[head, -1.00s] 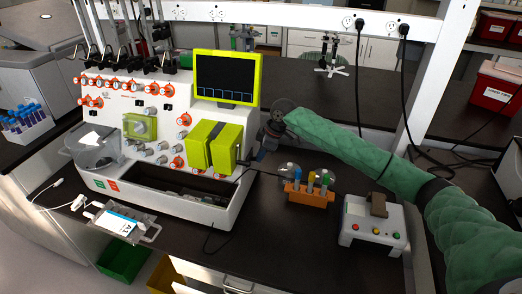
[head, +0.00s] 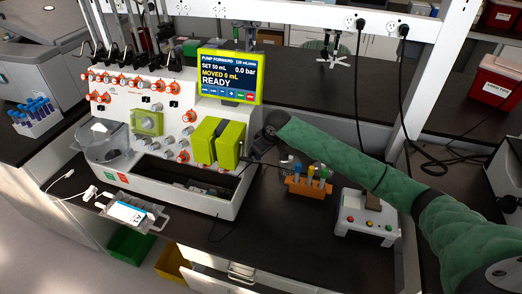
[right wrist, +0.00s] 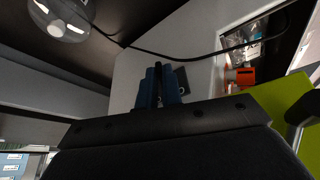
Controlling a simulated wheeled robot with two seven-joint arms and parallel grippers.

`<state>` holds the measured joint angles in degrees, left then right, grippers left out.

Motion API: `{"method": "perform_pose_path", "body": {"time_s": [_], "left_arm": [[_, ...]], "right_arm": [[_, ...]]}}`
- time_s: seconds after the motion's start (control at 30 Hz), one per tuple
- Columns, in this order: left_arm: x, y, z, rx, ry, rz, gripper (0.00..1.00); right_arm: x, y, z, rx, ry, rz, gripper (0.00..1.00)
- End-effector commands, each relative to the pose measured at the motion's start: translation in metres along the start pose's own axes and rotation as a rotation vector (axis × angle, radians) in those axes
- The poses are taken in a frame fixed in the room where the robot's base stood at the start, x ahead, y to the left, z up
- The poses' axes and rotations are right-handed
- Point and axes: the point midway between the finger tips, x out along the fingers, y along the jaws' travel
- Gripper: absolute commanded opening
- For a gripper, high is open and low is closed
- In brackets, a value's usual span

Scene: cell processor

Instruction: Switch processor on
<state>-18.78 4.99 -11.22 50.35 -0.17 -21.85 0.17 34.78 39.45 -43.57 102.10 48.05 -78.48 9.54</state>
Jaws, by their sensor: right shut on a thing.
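The white cell processor (head: 225,206) stands on the dark bench. Its lime-framed screen (head: 228,83) is lit and reads "PUMP FORWARD", "SET 50 mL", "MOVED 0 mL", "0.0 bar" and "READY". My right arm reaches in from the right to the processor's right side. In the right wrist view, the blue fingers of my right gripper (right wrist: 160,86) are against the white side panel (right wrist: 135,73), close together on a small black part, seemingly a switch. A dark plate (right wrist: 182,80) shows beside them. In the head view the fingertips are hard to make out. My left gripper is not in view.
An orange tube rack (head: 309,188) and a box with coloured buttons (head: 366,226) stand on the bench below my right arm. A bag on a metal tray (head: 130,214) lies at the front left. A black cable (right wrist: 190,57) runs close to the gripper.

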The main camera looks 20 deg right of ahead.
Motion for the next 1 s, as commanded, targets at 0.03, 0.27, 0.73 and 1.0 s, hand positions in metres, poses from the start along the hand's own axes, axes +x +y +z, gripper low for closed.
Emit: {"method": "perform_pose_path", "body": {"time_s": [0.03, 0.27, 0.73, 1.0], "left_arm": [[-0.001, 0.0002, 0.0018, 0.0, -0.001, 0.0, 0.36], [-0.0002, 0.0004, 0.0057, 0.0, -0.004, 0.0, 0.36], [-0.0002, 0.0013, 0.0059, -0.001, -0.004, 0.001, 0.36], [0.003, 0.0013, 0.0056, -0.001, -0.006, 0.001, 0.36]], "right_arm": [[-0.0023, 0.0002, -0.0019, 0.007, 0.003, 0.003, 0.0], [-0.0017, 0.0, -0.0019, 0.019, 0.004, 0.009, 0.0], [-0.001, -0.0003, -0.0012, 0.018, 0.002, 0.008, 0.29], [-0.0044, -0.0001, -0.0003, 0.018, 0.001, 0.008, 0.29]]}}
